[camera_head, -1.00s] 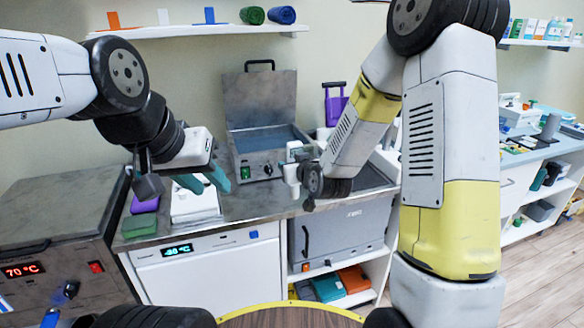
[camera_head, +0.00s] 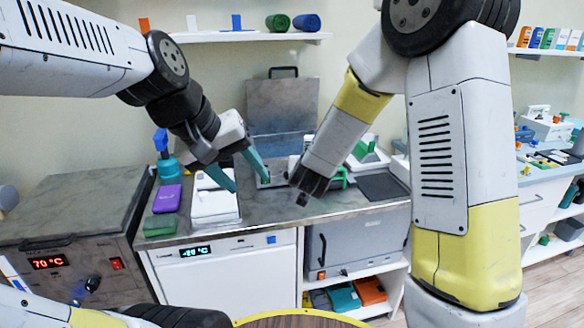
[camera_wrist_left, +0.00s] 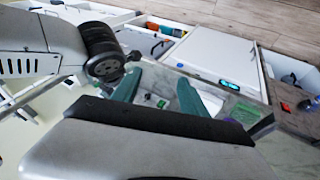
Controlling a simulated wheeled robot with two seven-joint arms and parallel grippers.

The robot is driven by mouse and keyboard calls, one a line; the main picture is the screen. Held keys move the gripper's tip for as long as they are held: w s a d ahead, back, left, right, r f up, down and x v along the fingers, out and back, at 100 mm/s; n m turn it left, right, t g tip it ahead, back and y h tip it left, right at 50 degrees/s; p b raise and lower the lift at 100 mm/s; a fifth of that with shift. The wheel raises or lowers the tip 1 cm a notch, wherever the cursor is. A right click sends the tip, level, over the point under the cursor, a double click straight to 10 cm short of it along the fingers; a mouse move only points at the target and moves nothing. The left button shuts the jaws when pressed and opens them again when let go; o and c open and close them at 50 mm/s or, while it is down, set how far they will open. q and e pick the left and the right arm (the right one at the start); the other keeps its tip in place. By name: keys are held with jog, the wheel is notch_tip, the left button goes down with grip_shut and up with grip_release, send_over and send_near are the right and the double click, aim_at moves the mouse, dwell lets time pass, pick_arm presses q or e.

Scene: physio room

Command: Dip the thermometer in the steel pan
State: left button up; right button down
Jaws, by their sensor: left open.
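The steel pan (camera_head: 284,104) stands at the back of the counter with its lid raised. Its lower body is mostly hidden behind my left gripper and right arm. My left gripper (camera_head: 247,181) is open, with its teal fingers spread in front of the pan and to the right of a white device. The fingers also show in the left wrist view (camera_wrist_left: 158,92), with nothing held between them. My right gripper (camera_head: 304,196) is a dark shape at the end of its arm over the counter, and its jaws are not clear. I cannot make out the thermometer.
The white device (camera_head: 214,206), a green block (camera_head: 160,225), a purple block (camera_head: 166,198) and a teal bottle (camera_head: 168,168) crowd the counter's left part. A heated unit (camera_head: 62,240) showing 70 °C stands at the left. A shelf (camera_head: 250,37) runs above.

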pick_arm(q)
jog(key=w+d+f+n+g+h, duration=0.1)
jog(key=w+d+f+n+h, duration=0.2)
jog(key=w+n, duration=0.4)
jog(key=w+f+n+g+h, duration=0.1)
jog(key=w+f+n+h, duration=0.3)
jog(key=w, duration=0.4)
jog(key=w+d+f+n+g+h, duration=0.1)
jog(key=w+d+f+n+h, duration=0.1)
jog(key=w+f+n, duration=0.5)
jog(key=w+r+x, duration=0.1)
jog(key=x, duration=1)
jog(key=shift+d+m+h, duration=0.3)
jog(key=shift+d+m, duration=0.1)
jog(key=shift+r, duration=0.2)
grip_shut()
pick_arm(e)
jog(key=c, duration=0.8)
grip_release()
